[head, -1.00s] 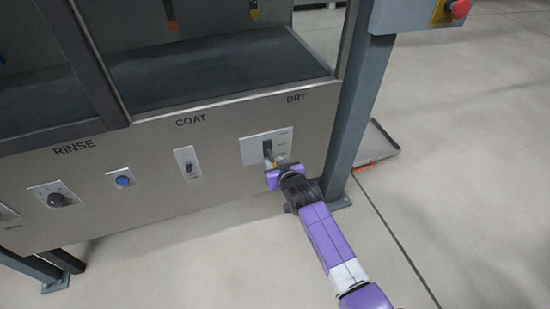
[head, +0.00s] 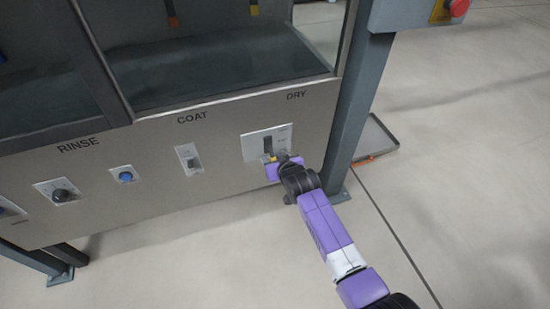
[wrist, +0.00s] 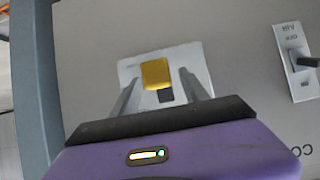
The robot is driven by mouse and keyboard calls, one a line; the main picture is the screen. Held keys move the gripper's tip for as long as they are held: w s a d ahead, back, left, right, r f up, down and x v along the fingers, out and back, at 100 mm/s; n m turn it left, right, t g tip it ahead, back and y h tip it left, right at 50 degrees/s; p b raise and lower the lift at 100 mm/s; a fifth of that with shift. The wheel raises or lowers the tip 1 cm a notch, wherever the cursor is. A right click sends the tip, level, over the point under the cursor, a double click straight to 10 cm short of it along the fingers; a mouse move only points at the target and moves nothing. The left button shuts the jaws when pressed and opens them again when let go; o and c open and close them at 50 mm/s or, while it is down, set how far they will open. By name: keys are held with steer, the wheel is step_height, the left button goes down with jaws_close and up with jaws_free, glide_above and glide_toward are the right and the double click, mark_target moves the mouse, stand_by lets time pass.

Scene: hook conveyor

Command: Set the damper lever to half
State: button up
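The damper lever has a yellow handle (wrist: 156,73), seen in the wrist view in front of a pale plate (wrist: 200,59) with a dark slot (wrist: 166,96). In the head view the plate (head: 252,148) is under the word DRY. The slot (head: 267,145) shows above the yellow handle (head: 268,158), which is low on the plate. My gripper (head: 276,157) is at the plate's lower edge. In the wrist view my gripper (wrist: 158,92) is open, with one finger on each side of the handle and gaps visible. The scale marks are too small to read.
A switch (head: 188,158) under COAT, a blue button (head: 125,175) and a dark knob (head: 60,195) are left on the same panel. A grey post (head: 348,130) stands close right of my gripper. A floor tray (head: 375,140) lies beyond it.

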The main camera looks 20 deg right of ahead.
steer(key=p+v, duration=0.2)
steer(key=v, duration=0.6)
stand_by(0.4)
steer(key=shift+w, duration=0.1)
